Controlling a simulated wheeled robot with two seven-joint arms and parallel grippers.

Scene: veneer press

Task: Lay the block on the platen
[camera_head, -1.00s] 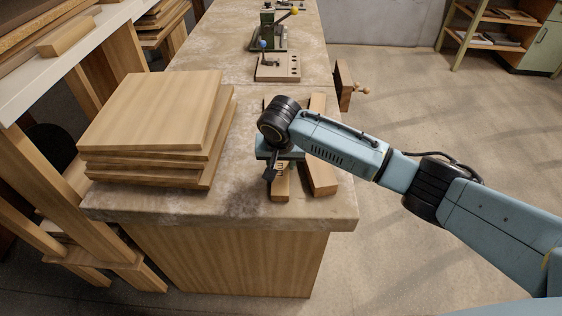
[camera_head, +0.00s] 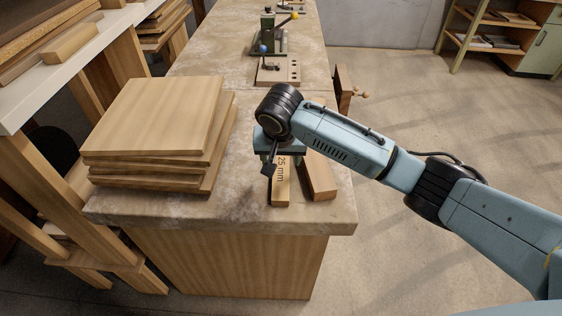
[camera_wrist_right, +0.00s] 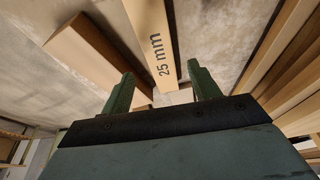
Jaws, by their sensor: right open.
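A pale wooden block marked "25 mm" (camera_head: 281,188) lies on the bench near its front edge, and it also shows in the right wrist view (camera_wrist_right: 155,40). A second, plain block (camera_head: 319,178) lies beside it on the right in the head view; it is on the left in the wrist view (camera_wrist_right: 88,55). My right gripper (camera_head: 268,165) is over the far part of the marked block. In the wrist view its two green fingers (camera_wrist_right: 161,80) are apart with nothing held between them. I cannot tell which surface is the platen. My left gripper is out of view.
A stack of wooden boards (camera_head: 155,115) stands left of the blocks. A drilled wooden fixture with a blue knob (camera_head: 278,70) and a green press-like device (camera_head: 268,38) are farther back. Bare bench top (camera_head: 235,185) lies between the stack and the blocks.

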